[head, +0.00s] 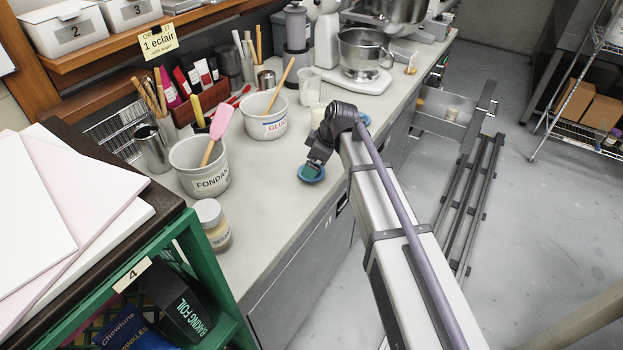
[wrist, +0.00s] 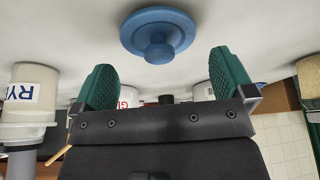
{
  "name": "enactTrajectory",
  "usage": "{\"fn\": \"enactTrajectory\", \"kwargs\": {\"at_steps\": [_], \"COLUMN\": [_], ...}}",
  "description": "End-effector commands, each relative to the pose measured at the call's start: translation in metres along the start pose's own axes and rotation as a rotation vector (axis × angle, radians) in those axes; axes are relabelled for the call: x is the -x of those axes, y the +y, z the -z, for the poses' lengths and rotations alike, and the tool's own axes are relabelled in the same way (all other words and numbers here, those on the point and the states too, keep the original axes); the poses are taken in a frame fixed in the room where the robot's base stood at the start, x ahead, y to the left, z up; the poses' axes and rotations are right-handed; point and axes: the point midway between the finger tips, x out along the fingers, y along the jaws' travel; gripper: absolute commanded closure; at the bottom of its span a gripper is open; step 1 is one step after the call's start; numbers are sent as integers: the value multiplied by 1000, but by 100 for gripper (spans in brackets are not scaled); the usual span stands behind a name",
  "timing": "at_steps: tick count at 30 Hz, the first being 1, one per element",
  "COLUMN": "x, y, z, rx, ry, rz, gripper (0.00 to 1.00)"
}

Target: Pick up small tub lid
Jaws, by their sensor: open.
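The small tub lid is a round blue disc with a raised knob; it lies on the worktop near its front edge in the head view (head: 314,180). In the wrist view the lid (wrist: 158,29) sits beyond the fingertips, roughly centred between them, with its knob towards me. My gripper (head: 311,170) is over the lid in the head view and hides part of it. In the wrist view my gripper (wrist: 160,75) has its two green fingers wide apart, with nothing between them. The lid looks apart from both fingers.
A FONDANT tub (head: 201,180) with a pink spatula and a GLUCOSE tub (head: 264,128) stand left of the lid. A small jar (head: 213,224) is at the front left. A mixer with a steel bowl (head: 364,55) stands behind. The worktop around the lid is clear.

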Motion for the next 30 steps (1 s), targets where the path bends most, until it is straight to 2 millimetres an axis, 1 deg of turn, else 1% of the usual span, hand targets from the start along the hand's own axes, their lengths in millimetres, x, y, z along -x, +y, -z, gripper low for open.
{"fn": "enactTrajectory", "kwargs": {"at_steps": [1,3,4,11,23,30], "x": [-21,-31,-33,-29,-29,-28], "y": [0,0,0,0,0,0], "z": [-4,-4,-3,-1,-1,0], "rx": [1,0,0,0,0,0], "ry": [0,0,0,0,0,0], "rz": [0,0,0,0,0,0], "gripper": [0,0,0,1,39,40]}}
